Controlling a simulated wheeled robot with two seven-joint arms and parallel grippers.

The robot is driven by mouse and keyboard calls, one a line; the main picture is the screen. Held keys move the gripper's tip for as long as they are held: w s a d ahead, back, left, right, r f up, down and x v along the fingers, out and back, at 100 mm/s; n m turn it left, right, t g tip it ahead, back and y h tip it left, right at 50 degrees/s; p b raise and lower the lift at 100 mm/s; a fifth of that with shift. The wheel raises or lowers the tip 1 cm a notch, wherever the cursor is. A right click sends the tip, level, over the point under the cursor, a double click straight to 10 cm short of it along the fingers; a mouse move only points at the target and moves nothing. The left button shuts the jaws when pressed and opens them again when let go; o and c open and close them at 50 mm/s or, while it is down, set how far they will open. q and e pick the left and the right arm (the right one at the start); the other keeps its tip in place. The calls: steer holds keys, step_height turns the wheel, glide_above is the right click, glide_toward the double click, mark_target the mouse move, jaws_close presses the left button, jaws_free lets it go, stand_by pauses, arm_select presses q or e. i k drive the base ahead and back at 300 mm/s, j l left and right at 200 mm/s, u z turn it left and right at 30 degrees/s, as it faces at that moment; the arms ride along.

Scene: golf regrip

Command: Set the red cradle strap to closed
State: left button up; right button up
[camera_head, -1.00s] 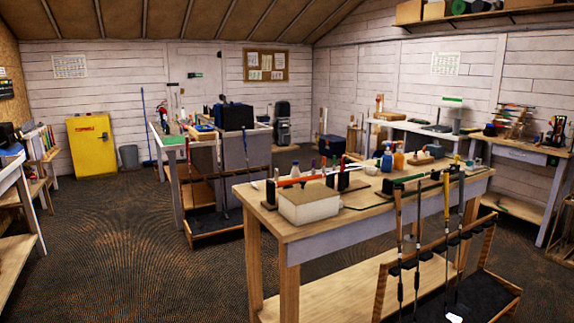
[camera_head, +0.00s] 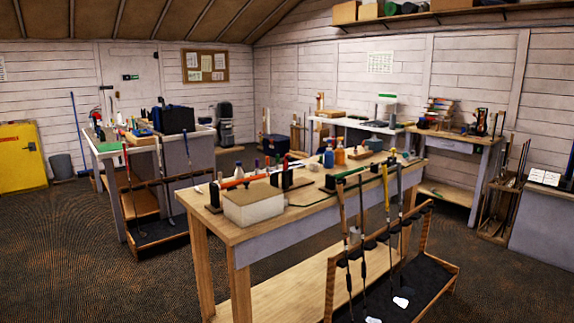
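On the near wooden workbench (camera_head: 235,232), a long thin red piece (camera_head: 245,181) lies near the back left edge, between dark upright blocks. It may be the red cradle strap, but it is too small to tell whether it is open or closed. A second dark block (camera_head: 288,179) stands at its right end. A green bar (camera_head: 350,172) lies further right on the same bench. Neither of my grippers is in view.
A pale box (camera_head: 253,204) sits at the bench's left end. A club rack (camera_head: 330,285) with several clubs stands before the bench. Another bench (camera_head: 107,146) with a rack is at the left. The dark floor (camera_head: 80,255) at front left is clear.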

mark_target(287, 159)
steer(key=i+l+u, duration=0.1)
steer(key=u, duration=0.55)
steer(key=i+l+u, duration=0.2)
steer(key=l, duration=0.15)
steer(key=i+l+u, duration=0.45)
steer(key=l, duration=0.35)
steer(key=i+l, duration=0.1)
steer(key=l, duration=0.25)
steer(key=i+l, duration=0.15)
steer(key=l, duration=0.25)
steer(key=i+l+u, duration=0.1)
steer(key=l, duration=0.25)
steer(key=i+l, duration=0.1)
steer(key=l, duration=0.3)
steer(key=i+l, duration=0.1)
steer(key=l, duration=0.3)
